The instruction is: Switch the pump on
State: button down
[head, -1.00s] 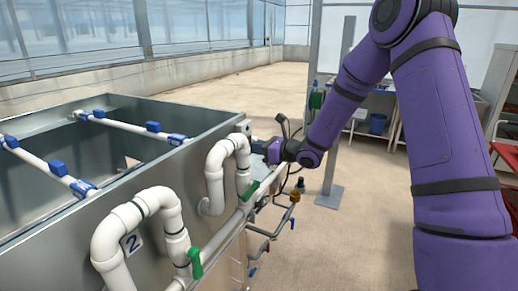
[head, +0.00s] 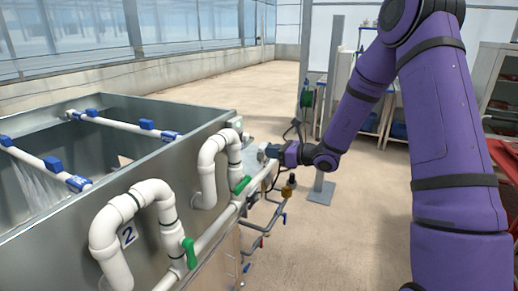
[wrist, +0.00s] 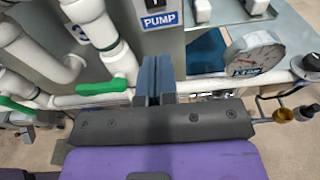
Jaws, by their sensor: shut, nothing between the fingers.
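The blue PUMP label (wrist: 160,20) is at the top of the wrist view on a grey panel. Only the lower edge of the dark switch (wrist: 152,2) above it shows, so its position cannot be read. My gripper (wrist: 154,75) has its two blue-grey fingers together, empty, just below the label; I cannot tell whether they touch the panel. In the head view my gripper (head: 266,151) is beside the tank's right end. White water streams (head: 38,185) fall from the near spray pipe (head: 45,165) inside the tank (head: 200,128).
A pressure gauge (wrist: 253,54) and a black knob (wrist: 311,62) are right of my fingers. White pipes with green valve handles (wrist: 102,87) are at the left. Open floor (head: 345,240) lies right of the tank.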

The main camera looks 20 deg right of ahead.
jog(key=shift+f+v, duration=0.2)
jog(key=shift+v, duration=0.6)
jog(key=shift+f+v, duration=0.2)
jog(key=shift+v, duration=0.65)
jog(key=shift+f+v, duration=0.2)
jog(key=shift+v, duration=0.6)
jog(key=s+a+r+n+g+h, duration=0.1)
jog(key=s+a+r+n+g, duration=0.45)
jog(key=s+n, duration=0.3)
jog(key=s+a+r+n+g+h, duration=0.1)
jog(key=s+a+r+n+g, duration=0.3)
jog(key=s+r+n, duration=0.4)
jog(key=s+d+r+n+t+h, duration=0.1)
jog(key=s+d+r+n+h, duration=0.1)
jog(key=s, duration=0.4)
jog(key=s+d+r+n+t+h, duration=0.1)
jog(key=s+d+r+n+h, duration=0.1)
jog(key=s, duration=0.5)
jog(key=s+d+r+n+t+h, duration=0.1)
jog(key=s+d+r+n+h, duration=0.1)
jog(key=s+n+h, duration=0.4)
jog(key=shift+s+d, duration=0.25)
jog(key=shift+d, duration=0.45)
